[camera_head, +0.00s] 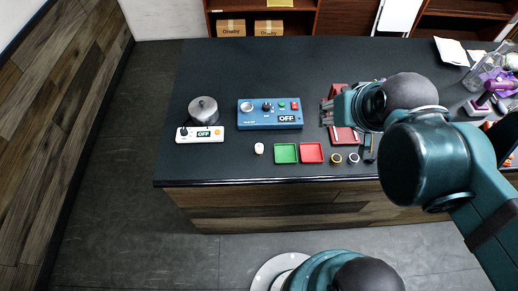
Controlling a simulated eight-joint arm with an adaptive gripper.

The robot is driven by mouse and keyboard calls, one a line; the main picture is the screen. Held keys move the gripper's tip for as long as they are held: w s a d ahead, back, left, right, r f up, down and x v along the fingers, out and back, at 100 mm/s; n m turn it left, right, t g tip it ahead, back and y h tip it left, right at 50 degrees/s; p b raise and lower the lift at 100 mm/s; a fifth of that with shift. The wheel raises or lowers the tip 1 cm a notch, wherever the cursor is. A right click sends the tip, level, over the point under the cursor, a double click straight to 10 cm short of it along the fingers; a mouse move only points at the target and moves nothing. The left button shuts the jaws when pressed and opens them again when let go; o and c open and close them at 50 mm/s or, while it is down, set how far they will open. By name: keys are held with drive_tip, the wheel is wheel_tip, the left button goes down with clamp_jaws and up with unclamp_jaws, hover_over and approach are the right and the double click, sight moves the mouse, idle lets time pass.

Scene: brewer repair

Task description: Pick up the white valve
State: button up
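A small white piece (259,148), which looks like the white valve, stands on the dark counter just left of the green tray. It is small in the picture, and its details are hard to make out. My gripper (324,112) is above the counter to the right of the blue control box, up and to the right of the white piece and well apart from it. Its grey fingers point left and look spread, with nothing visible between them.
A green tray (285,153) and a red tray (312,153) lie side by side. The blue box (270,121) is behind them. Rings (336,158) lie right of the trays. The counter's front edge is close.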

drive_tip(key=shift+w+a, duration=0.1)
drive_tip(key=m+g, duration=0.7)
drive_tip(key=m, duration=1)
hover_over(259, 146)
drive_tip(key=f, duration=2.1)
drive_tip(key=shift+w+d, duration=0.2)
drive_tip(key=shift+d, duration=0.2)
drive_tip(key=shift+s+a+f+m, duration=0.1)
drive_tip(key=shift+a+f+m, duration=0.2)
drive_tip(key=shift+f+m, duration=0.25)
drive_tip(key=shift+f, duration=0.1)
drive_tip(key=shift+f, duration=1.2)
drive_tip(key=shift+s+f, duration=0.2)
drive_tip(key=shift+f, duration=2.4)
